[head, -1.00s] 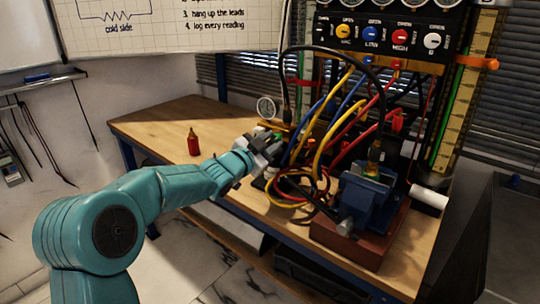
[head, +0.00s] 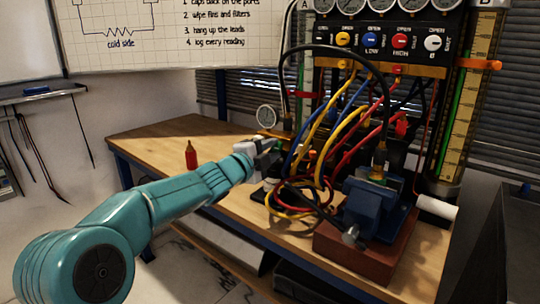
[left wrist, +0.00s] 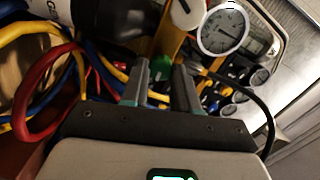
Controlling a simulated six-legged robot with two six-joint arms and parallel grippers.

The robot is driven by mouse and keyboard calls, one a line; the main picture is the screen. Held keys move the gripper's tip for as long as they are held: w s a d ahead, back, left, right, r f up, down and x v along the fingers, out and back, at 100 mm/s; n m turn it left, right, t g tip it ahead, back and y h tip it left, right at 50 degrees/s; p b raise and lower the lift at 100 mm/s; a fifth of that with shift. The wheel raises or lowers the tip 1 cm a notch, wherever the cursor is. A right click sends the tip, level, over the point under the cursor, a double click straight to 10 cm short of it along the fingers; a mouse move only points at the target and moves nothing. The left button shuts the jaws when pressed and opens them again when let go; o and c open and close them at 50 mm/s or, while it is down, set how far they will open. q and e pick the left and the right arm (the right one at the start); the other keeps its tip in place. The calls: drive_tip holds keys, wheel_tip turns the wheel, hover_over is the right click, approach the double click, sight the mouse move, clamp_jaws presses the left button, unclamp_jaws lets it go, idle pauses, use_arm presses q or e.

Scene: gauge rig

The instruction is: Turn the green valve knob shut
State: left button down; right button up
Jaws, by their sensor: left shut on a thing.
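My left gripper (head: 268,147) reaches in from the left to the manifold at the bench's back edge, below the small round gauge (head: 268,117). The grip appears to be on this knob, though the contact is hard to see. My right gripper is not in view.
Yellow, blue, red and black hoses (head: 310,150) loop just right of the gripper. A blue vise (head: 372,205) on a red-brown block stands at the front right. A red bottle (head: 191,155) stands on the wooden bench (head: 160,142), whose left part is otherwise clear.

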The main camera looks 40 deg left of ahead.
use_arm(q)
drive_tip(key=shift+m, duration=0.5)
drive_tip(key=c, duration=0.8)
unclamp_jaws()
drive_tip(key=shift+c, duration=0.2)
drive_tip(key=s, duration=1.6)
drive_tip(key=shift+s, duration=0.2)
drive_tip(key=shift+s+a, duration=0.1)
